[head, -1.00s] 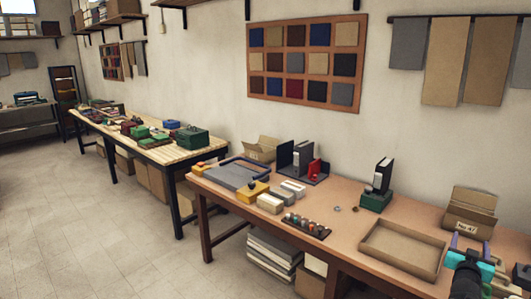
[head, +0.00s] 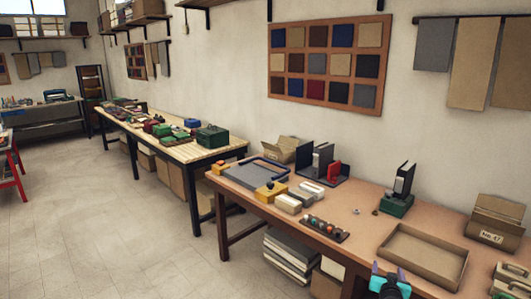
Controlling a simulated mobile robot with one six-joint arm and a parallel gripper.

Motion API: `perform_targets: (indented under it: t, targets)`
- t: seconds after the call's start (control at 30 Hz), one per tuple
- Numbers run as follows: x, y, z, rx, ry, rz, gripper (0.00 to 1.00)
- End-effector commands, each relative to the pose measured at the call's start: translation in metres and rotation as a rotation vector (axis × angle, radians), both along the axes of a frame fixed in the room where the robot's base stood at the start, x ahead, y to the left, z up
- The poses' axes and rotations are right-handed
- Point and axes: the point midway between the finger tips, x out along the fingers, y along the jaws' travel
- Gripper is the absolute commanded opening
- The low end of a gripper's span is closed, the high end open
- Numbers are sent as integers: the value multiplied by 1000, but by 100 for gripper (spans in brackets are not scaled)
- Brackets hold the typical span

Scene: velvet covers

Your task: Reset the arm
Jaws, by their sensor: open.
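My gripper (head: 389,273), teal with dark parts, shows at the bottom edge of the head view, right of centre. It is open, and I see nothing between its fingers. It is near the front edge of the brown worktable (head: 366,232), in front of an empty cardboard tray (head: 430,276). Most of my arm is out of the picture. I cannot tell how high the gripper is above the table.
The worktable also holds a green box with a dark binder (head: 396,205), a box marked No. 47 (head: 497,222), a rack of small knobs (head: 324,229) and a grey board (head: 255,174). A wooden table (head: 172,150) stands farther left. The floor (head: 120,240) at left is clear.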

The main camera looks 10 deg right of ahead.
Motion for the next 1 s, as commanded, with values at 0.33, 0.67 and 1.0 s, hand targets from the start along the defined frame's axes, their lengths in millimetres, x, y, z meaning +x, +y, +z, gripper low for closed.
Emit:
perform_targets:
  t: [0.33, 0.67, 1.0]
  targets:
    - [7, 135, -116, 122, 219, 118, 62]
    - [-41, 249, -224, 209, 509, 208, 62]
    - [-145, 344, -317, 273, 888, 289, 62]
